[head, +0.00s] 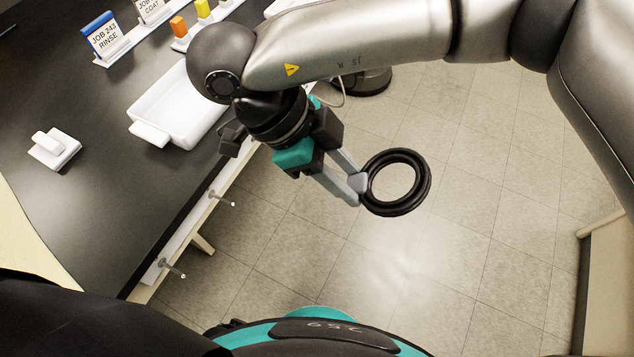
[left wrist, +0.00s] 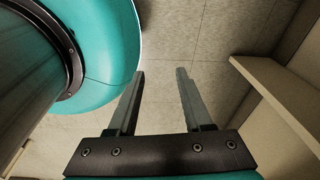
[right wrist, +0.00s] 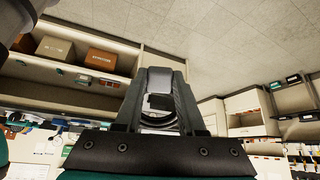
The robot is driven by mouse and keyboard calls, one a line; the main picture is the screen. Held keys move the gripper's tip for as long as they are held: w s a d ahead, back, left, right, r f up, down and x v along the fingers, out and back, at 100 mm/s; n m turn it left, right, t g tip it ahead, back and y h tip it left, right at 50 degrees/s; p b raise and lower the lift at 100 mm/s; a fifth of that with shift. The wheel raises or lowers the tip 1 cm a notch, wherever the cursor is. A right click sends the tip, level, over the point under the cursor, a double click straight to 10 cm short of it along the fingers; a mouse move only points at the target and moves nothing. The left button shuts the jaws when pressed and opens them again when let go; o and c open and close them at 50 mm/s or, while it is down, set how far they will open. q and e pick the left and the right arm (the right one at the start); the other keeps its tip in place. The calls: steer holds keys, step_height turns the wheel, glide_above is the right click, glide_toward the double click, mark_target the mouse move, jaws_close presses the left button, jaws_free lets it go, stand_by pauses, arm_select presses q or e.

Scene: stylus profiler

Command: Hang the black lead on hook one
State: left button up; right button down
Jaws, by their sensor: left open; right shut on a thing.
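The black lead (head: 424,180) is coiled into a ring and hangs in the air over the floor. My right gripper (head: 357,188) is shut on the left side of the coil. In the right wrist view the fingers of the right gripper (right wrist: 160,95) are close together, with part of the dark coil between them. Two metal hooks stick out from the bench's front edge, an upper hook (head: 222,198) and a lower hook (head: 172,269). Both look bare and apart from the lead; no number is readable. My left gripper (left wrist: 161,78) is open and empty over the floor.
The black bench (head: 95,215) holds a white tray (head: 170,122), a small white block (head: 54,150) and label stands (head: 104,38). A pale cabinet edge (head: 603,260) stands at the right. A pale shelf (left wrist: 275,95) is right of my left gripper. The floor between is clear.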

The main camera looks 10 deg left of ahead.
steer(key=w+a+f+m+g+y+b, duration=0.1)
steer(key=a+f+m+g+y, duration=0.15)
steer(key=m+y, duration=0.55)
steer(key=w+a+f+m+g+y+b, duration=0.1)
steer(key=m+g+y+b, duration=0.2)
steer(key=m, duration=0.8)
steer(key=w+a+f+m+g+y, duration=0.1)
steer(key=a+m+g+y, duration=0.15)
steer(key=m+y, duration=0.6)
arm_select(q)
steer(key=w+a+f+b, duration=0.1)
steer(key=w+f+b, duration=0.3)
steer(key=w+f, duration=0.2)
steer(key=shift+a+f+t, duration=0.25)
steer(key=shift+a+t, duration=0.05)
steer(key=shift+t, duration=0.1)
arm_select(e)
steer(key=w+f+m+t+y, duration=0.2)
steer(key=w+f+m+t, duration=0.1)
steer(key=f+m+t, duration=0.3)
steer(key=w+d+f+m+t+y, duration=0.1)
steer(key=w+f+m+t+y, duration=0.1)
steer(key=f+m+t, duration=0.4)
steer(key=w+f+t, duration=0.1)
steer(key=t, duration=0.1)
steer(key=shift+f+t+y, duration=0.3)
steer(key=shift+y, duration=0.05)
